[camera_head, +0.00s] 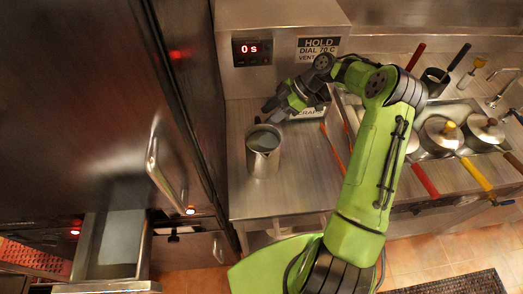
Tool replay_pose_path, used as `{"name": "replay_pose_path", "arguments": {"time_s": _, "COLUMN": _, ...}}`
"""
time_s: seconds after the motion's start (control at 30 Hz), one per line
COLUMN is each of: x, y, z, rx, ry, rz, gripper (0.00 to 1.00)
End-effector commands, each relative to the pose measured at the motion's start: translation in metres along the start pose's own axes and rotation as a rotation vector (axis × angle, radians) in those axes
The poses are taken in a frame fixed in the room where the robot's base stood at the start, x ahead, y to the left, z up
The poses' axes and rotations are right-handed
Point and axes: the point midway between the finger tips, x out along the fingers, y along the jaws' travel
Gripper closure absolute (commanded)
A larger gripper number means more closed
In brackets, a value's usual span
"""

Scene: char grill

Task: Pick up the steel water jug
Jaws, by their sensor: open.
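The steel water jug (263,158) stands upright on the left part of the steel counter (245,195). It is a shiny cylinder, open at the top, and its grey inside shows. My gripper (268,111) is open and empty, above and just behind the jug's rim in the picture. The fingers look apart from the jug, though the exact height gap is hard to judge. My green arm reaches in from the lower right.
A box with a red display (252,48) stands behind the jug. Tongs with orange handles (336,150) lie to the right. Lidded pots (440,132) with coloured handles sit further right. A tall steel cabinet (80,90) and an open drawer (112,245) are on the left.

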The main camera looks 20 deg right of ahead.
Motion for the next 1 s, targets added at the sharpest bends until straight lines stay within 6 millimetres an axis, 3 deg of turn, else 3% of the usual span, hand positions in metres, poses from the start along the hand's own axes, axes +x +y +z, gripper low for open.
{"name": "replay_pose_path", "arguments": {"time_s": 0.4, "x": 0.061, "y": 0.000, "z": -0.001, "rx": 0.001, "ry": -0.001, "rz": -0.001, "gripper": 0.55}}
{"name": "replay_pose_path", "arguments": {"time_s": 0.63, "x": 0.063, "y": 0.000, "z": 0.000, "rx": 0.002, "ry": -0.002, "rz": 0.001, "gripper": 0.55}}
{"name": "replay_pose_path", "arguments": {"time_s": 0.9, "x": 0.063, "y": 0.001, "z": 0.000, "rx": 0.002, "ry": -0.002, "rz": 0.001, "gripper": 0.96}}
{"name": "replay_pose_path", "arguments": {"time_s": 1.0, "x": 0.063, "y": 0.001, "z": 0.000, "rx": 0.002, "ry": -0.002, "rz": 0.001, "gripper": 1.00}}
